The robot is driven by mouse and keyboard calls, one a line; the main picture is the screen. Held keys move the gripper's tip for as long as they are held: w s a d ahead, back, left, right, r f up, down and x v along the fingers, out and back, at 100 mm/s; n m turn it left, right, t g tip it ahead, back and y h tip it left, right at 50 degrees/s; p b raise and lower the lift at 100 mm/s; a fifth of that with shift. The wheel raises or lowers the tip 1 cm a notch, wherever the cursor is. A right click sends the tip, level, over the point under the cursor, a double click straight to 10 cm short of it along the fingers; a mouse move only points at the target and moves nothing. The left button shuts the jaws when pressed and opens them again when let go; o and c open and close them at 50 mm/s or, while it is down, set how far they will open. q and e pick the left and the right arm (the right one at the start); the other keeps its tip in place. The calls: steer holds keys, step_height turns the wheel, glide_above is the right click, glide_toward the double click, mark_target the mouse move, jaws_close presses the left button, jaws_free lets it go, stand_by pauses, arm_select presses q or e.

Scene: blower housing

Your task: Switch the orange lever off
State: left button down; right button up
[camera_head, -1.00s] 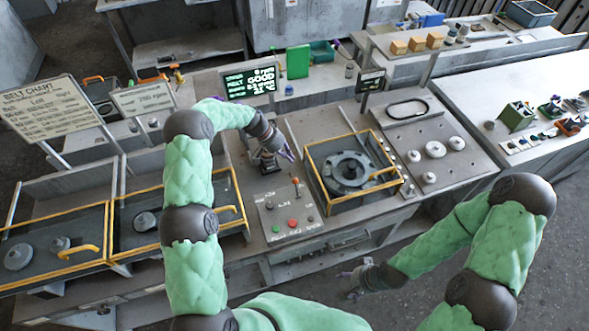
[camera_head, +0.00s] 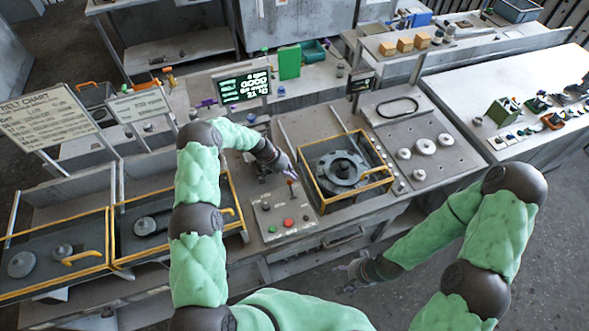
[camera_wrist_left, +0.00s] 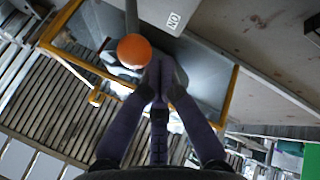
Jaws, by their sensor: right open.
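The orange lever (camera_head: 291,184) stands on the grey control panel (camera_head: 262,222), beside green and red buttons. In the left wrist view its round orange knob (camera_wrist_left: 134,51) sits on a dark stem, left of my fingertips. My left gripper (camera_head: 287,171) is just above and behind the lever. In the left wrist view its purple fingers (camera_wrist_left: 160,70) come together at the tips with nothing between them. The tips are close to the knob; I cannot tell whether they touch. An "ON" label (camera_wrist_left: 174,20) shows upside down near the stem. My right gripper (camera_head: 352,274) is open and empty, in front of the bench.
A yellow-framed box (camera_head: 318,190) with a round grey housing (camera_head: 343,169) inside stands just right of the lever. A screen (camera_head: 243,87) is behind. Yellow-edged trays (camera_head: 112,232) are to the left. A plate with round discs (camera_head: 424,147) lies to the right.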

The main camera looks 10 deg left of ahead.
arm_select(q)
steer(key=shift+s+a+r, duration=0.1)
steer(key=shift+s+a, duration=0.05)
steer(key=shift+s, duration=0.1)
stand_by(0.4)
steer(key=shift+s+r+b, duration=0.15)
steer(key=shift+b, duration=0.25)
